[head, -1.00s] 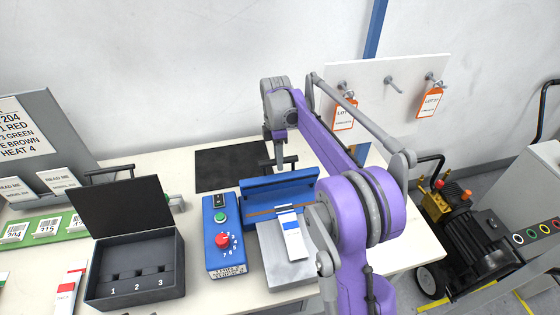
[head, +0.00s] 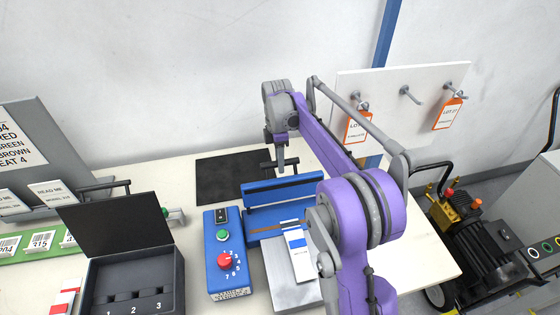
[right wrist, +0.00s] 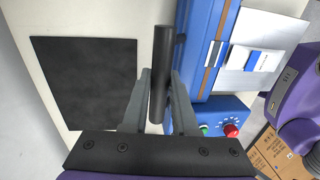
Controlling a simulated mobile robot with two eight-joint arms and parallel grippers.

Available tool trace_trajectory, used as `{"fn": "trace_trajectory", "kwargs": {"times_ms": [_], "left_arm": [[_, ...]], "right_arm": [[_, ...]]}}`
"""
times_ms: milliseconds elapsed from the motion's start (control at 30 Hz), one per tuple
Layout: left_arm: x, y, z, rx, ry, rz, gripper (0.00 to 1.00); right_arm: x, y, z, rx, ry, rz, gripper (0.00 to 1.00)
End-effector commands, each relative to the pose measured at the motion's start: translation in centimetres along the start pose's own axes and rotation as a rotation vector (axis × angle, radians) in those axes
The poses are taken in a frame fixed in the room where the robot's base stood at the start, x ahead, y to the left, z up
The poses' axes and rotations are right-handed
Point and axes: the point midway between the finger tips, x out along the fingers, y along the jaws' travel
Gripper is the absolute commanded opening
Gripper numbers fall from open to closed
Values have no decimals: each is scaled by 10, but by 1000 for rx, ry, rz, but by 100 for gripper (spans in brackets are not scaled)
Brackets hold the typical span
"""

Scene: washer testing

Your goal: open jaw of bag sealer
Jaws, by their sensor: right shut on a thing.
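The blue bag sealer (head: 262,218) stands on the table, its upper jaw (head: 285,191) tilted up at the back, apart from the lower bed. A brown strip runs along the lower bed and shows in the right wrist view (right wrist: 214,55). A white and blue bag (head: 301,262) lies over the sealer's front plate, its end at the strip. My right gripper (head: 280,168) is behind the raised jaw. In the right wrist view its fingers (right wrist: 161,100) are shut on the black handle bar (right wrist: 163,60) of the sealer. My left gripper is out of view.
A blue control box (head: 222,255) with a red knob and green button adjoins the sealer at left. An open black box (head: 135,285) is further left. A flat black mat (head: 222,180) lies behind. A board with orange tags (head: 395,100) stands at the right.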

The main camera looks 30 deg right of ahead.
Motion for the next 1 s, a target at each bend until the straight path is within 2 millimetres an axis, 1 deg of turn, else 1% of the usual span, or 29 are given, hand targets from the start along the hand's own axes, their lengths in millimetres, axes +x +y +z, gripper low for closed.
{"fn": "trace_trajectory", "kwargs": {"times_ms": [33, 367, 400, 467, 500, 533, 1000], "left_arm": [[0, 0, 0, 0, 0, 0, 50], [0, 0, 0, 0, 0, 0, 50], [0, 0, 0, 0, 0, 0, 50], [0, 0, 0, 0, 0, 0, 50], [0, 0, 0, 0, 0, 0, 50], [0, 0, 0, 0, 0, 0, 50], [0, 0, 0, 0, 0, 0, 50]], "right_arm": [[3, 6, 0, 1, 1, 16, 0], [3, 6, 0, 1, 0, 16, 0], [3, 6, 0, 1, 0, 17, 34], [3, 6, 0, 1, 0, 17, 45], [3, 6, 0, 1, 0, 16, 52], [3, 6, 0, 1, 0, 16, 56], [1, 4, 0, 1, 0, 12, 56]]}}
